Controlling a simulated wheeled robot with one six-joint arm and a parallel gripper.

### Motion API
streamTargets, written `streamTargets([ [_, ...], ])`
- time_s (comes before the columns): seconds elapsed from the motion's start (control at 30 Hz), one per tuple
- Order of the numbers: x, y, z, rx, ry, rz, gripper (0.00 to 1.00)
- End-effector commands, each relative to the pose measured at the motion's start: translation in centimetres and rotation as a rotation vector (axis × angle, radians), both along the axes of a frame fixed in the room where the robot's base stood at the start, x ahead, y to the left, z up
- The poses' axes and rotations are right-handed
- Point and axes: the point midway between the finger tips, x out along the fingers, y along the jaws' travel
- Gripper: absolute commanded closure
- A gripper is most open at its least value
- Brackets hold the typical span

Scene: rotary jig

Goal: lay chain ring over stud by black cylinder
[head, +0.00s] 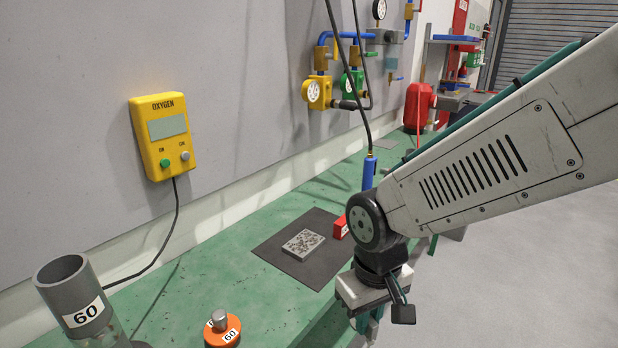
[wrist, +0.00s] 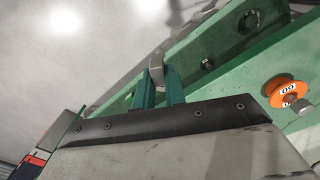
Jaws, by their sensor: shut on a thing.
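My gripper (head: 368,324) hangs low at the right of the bench in the head view, partly hidden by its own wrist. In the wrist view its two teal fingers (wrist: 158,88) are shut on a small grey metal piece (wrist: 156,63), which looks like the chain ring. A blurred grey strand seems to run up from it, but its links cannot be made out. I cannot make out the black cylinder or the stud beside it in either view.
A grey cylinder marked 60 (head: 75,300) stands left. A grey block (head: 303,244) lies on a dark mat, near a red block (head: 340,228).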

Motion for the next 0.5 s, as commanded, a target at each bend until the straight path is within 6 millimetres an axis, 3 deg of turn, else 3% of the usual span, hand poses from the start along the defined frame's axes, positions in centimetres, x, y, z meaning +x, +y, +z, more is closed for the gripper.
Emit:
streamTargets([
  [0.27,7.8,-1.9,-1.5,-0.002,0.004,-0.117,1.0],
  [0.5,18.0,-7.3,-5.2,-0.002,0.006,-0.269,1.0],
])
